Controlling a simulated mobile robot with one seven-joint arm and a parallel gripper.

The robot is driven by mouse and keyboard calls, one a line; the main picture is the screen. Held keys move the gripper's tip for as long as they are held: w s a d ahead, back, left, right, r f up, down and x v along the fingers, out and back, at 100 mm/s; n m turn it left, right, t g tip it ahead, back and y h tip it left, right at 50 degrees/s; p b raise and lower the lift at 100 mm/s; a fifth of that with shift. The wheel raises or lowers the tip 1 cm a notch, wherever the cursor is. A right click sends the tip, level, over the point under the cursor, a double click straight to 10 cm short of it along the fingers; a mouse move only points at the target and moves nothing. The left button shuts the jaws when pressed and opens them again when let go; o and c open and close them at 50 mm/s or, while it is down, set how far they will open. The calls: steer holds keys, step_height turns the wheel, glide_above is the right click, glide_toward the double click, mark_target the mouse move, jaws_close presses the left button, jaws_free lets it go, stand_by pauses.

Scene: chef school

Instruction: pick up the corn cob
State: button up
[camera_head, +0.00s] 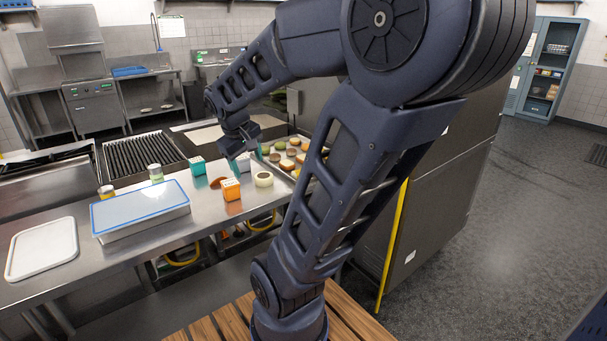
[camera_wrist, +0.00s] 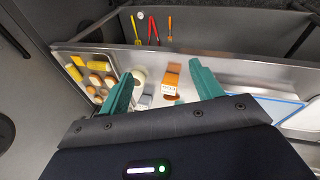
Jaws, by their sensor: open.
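Yellow elongated items that look like corn lie at the left end of the food tray (camera_wrist: 62,50) in the wrist view. One yellow piece (camera_wrist: 74,73) is the likeliest corn cob; I cannot be sure of it at this size. In the head view I cannot pick it out, and my arm hides part of the tray. My gripper (camera_wrist: 162,88) is open, with its two teal fingers spread and nothing held. It hangs above the counter, with the yellow pieces left of its fingers in the wrist view.
An orange box (camera_head: 231,190) and a white roll (camera_head: 264,179) stand on the steel counter (camera_head: 155,240) near my gripper. A blue-rimmed container (camera_head: 140,213), a white board (camera_head: 42,250) and small jars (camera_head: 155,173) are farther left. A grill (camera_head: 145,158) lies behind.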

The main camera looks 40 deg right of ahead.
steer(key=w+d+f+n+g+h, duration=0.2)
steer(key=w+d+f+n+h, duration=0.15)
steer(key=w+d, duration=0.35)
steer(key=w+d+f+n+g+h, duration=0.25)
steer(key=w+d+f+n, duration=0.2)
steer(key=d, duration=0.45)
steer(key=n+t+h, duration=0.2)
steer(key=n+h, duration=0.2)
steer(key=n, duration=0.4)
glide_toward(302, 171)
steer(key=shift+w+d+f, duration=0.15)
steer(key=shift+w+f, duration=0.35)
steer(key=shift+f, duration=0.2)
steer(key=shift+w+d+f+h, duration=0.1)
steer(key=shift+d+f+h, duration=0.05)
steer(key=shift+h, duration=0.15)
steer(key=x, duration=1)
steer(key=shift+w+d+f, duration=0.1)
steer(key=shift+d, duration=0.2)
steer(key=shift+c, duration=0.3)
steer(key=c, duration=1.1)
